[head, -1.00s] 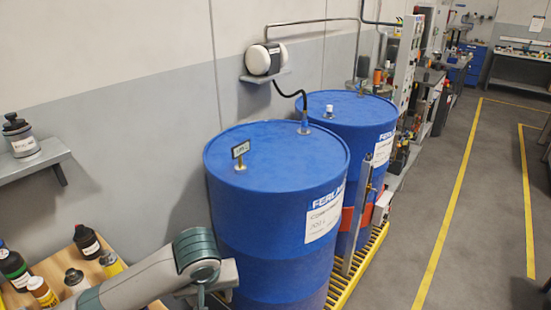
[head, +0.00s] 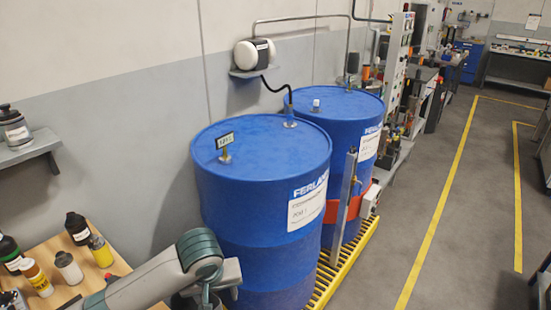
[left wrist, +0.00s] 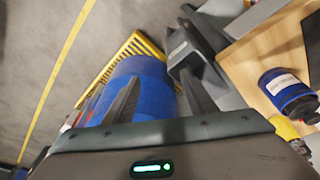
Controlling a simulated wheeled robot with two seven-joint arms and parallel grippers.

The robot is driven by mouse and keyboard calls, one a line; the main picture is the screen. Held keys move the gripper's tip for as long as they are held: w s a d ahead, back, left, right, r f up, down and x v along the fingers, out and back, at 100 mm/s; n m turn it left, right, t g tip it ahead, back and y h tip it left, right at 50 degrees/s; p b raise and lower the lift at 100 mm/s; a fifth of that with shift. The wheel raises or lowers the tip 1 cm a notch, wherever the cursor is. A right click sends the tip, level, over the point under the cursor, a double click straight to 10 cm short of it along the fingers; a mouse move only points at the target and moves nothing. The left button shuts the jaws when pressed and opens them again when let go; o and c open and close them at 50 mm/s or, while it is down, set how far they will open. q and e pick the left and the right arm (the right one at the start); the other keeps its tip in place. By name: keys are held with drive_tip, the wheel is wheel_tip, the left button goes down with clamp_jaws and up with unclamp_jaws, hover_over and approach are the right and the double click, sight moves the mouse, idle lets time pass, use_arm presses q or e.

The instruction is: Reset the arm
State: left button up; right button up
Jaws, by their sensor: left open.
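My left arm (head: 165,275) comes in from the lower left in the head view, low in front of the near blue drum. Its fingers are not clear there. In the left wrist view my left gripper (left wrist: 160,98) is open, its two dark fingers apart with nothing held between them. A blue drum (left wrist: 140,72) and the yellow grating show beyond the fingers. The near blue drum (head: 262,165) stands upright with a small tag on its top. A second blue drum (head: 345,105) stands behind it. My right gripper is not in view.
A wooden bench top (head: 95,265) with several bottles lies at the lower left. A wall shelf (head: 30,150) holds a grey bottle. A yellow grating (head: 330,275) lies under the drums. The grey floor (head: 440,215) between the yellow lines is clear.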

use_arm(q)
drive_tip(key=w+f+h, duration=0.1)
drive_tip(key=w+f, duration=0.1)
drive_tip(key=f, duration=0.9)
drive_tip(key=w+f+h, duration=0.1)
drive_tip(key=w+f, duration=0.1)
drive_tip(key=f, duration=0.9)
drive_tip(key=s+a+f+m+b, duration=0.1)
drive_tip(key=s+a+f, duration=0.25)
drive_tip(key=f, duration=0.55)
drive_tip(key=s+a+f, duration=0.2)
drive_tip(key=s+f, duration=0.3)
drive_tip(key=f, duration=0.4)
drive_tip(key=s+a+f+m+y, duration=0.1)
drive_tip(key=s+a+f, duration=0.2)
drive_tip(key=s+f, duration=0.6)
drive_tip(key=s+a+f+m, duration=0.1)
drive_tip(key=s+a+f, duration=0.1)
drive_tip(key=s+f, duration=0.65)
drive_tip(key=s+a+f+m+g, duration=0.1)
drive_tip(key=s+f+m+g, duration=0.1)
drive_tip(key=s, duration=2.2)
drive_tip(key=shift+s+f+m+y+b, duration=0.3)
drive_tip(key=shift+s+f+y+b, duration=0.1)
drive_tip(key=shift+f, duration=0.35)
drive_tip(key=shift+a, duration=0.15)
